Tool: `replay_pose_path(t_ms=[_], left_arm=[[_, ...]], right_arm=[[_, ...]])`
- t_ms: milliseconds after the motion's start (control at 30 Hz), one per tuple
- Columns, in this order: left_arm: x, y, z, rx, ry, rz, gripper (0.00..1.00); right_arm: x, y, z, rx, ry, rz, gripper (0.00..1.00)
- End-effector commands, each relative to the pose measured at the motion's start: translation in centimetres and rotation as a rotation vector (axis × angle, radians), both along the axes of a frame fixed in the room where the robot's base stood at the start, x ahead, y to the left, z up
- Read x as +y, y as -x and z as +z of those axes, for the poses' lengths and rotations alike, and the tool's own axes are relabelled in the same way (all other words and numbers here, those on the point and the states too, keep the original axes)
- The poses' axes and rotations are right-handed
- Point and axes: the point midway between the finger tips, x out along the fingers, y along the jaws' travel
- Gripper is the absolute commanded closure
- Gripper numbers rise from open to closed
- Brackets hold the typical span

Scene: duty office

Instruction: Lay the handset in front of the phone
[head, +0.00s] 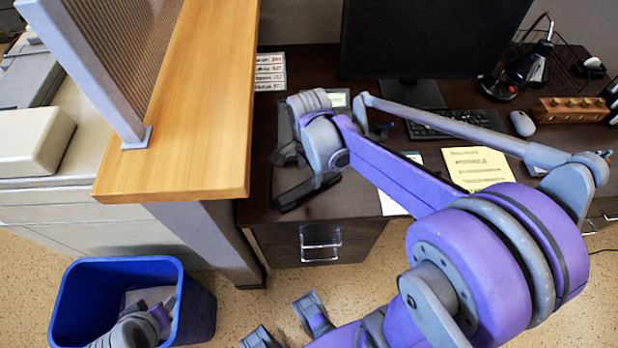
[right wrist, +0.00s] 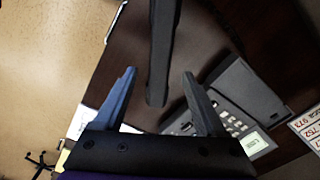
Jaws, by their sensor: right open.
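The black handset (head: 307,192) lies on the dark desk near its front edge, in front of the phone. In the right wrist view the handset (right wrist: 164,45) runs down from the top, with its near end between the fingers. The dark phone (right wrist: 248,92) is beside it at the right, apart from it, with its keys and small display showing. In the head view my wrist mostly hides the phone (head: 285,122). My right gripper (right wrist: 158,75) is open, with a finger on each side of the handset and a gap to each.
A wooden-topped partition (head: 200,100) rises left of the desk. A label sheet (head: 270,72) lies behind the phone. A yellow paper (head: 477,167), keyboard (head: 455,122) and monitor (head: 425,45) are to the right. A blue bin (head: 195,305) stands on the floor.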

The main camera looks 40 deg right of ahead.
Motion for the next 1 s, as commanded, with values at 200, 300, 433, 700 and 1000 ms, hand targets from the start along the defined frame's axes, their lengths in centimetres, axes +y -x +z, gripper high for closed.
replay_pose_path(t_ms=[200,300,433,700,1000], left_arm=[[0.0,-0.1,0.7,-0.002,0.0,0.0,0.5],[0.0,-0.1,0.8,-0.003,0.0,0.0,0.5],[0.0,-0.1,0.8,-0.003,0.0,0.0,0.5],[0.0,-0.1,0.8,-0.003,0.0,0.0,0.5],[0.0,-0.1,0.8,-0.003,0.0,0.0,0.5]], right_arm=[[0.0,0.0,4.0,0.0,0.0,0.0,0.27],[0.0,0.0,4.9,0.0,0.0,0.0,0.27],[0.6,0.5,5.4,-0.019,0.005,0.07,0.27],[5.0,5.5,4.8,-0.202,0.112,0.802,0.27],[8.0,9.5,2.9,-0.335,0.322,1.487,0.27]])
